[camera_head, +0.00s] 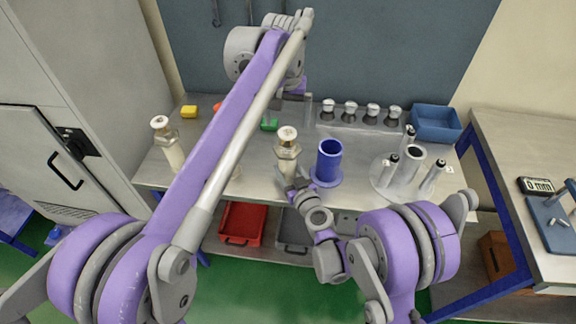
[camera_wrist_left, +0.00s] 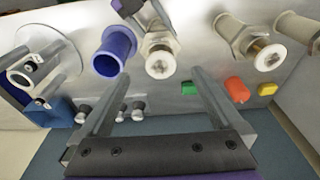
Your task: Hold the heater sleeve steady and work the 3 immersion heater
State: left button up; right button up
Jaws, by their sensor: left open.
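An upright heater (camera_head: 287,152) with a metal hex collar and pale cap stands left of the blue flanged sleeve (camera_head: 328,162). A second heater (camera_head: 167,143) stands at the far left. The left wrist view shows this near heater (camera_wrist_left: 159,58), the blue sleeve (camera_wrist_left: 113,50), another heater (camera_wrist_left: 250,42) hidden by my arm in the head view, and part of one more (camera_wrist_left: 298,25) at the edge. My left gripper (camera_head: 294,108) is open and empty behind the near heater, its fingers apart. My right gripper (camera_head: 298,186) is at this heater's lower body; its jaw gap is hidden.
A round grey fixture (camera_head: 385,193) with a tube and several small cylinders stands right. Grey knobs (camera_head: 350,112) line the back, beside a blue bin (camera_head: 436,123). Green (camera_head: 268,125), red (camera_head: 217,107) and yellow (camera_head: 161,112) blocks lie behind. A red bin (camera_head: 242,222) sits below.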

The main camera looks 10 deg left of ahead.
aim_at(287, 139)
pick_arm(q)
jog(key=shift+s+f+t, duration=0.5)
jog(key=shift+s+f, duration=0.05)
jog(key=shift+s, duration=0.15)
jog(key=x, duration=0.8)
jog(key=shift+w+f, duration=0.1)
jog(key=shift+f, duration=0.3)
jog(key=shift+f, duration=0.1)
jog(key=c, duration=0.9)
grip_shut()
jog(key=shift+w+r+v, duration=0.1)
jog(key=shift+w+v, duration=0.25)
jog(key=shift+v, duration=1.15)
jog(key=shift+w+r+v, duration=0.1)
jog(key=shift+w+v, duration=0.25)
jog(key=shift+v, duration=1.15)
jog(key=shift+w+r+v, duration=0.1)
jog(key=shift+w+v, duration=0.3)
jog(key=shift+v, duration=1.1)
jog(key=shift+r, duration=0.3)
jog(key=shift+w+v, duration=0.15)
jog(key=shift+v, duration=0.55)
jog(key=shift+w+v, duration=0.2)
jog(key=shift+v, duration=0.45)
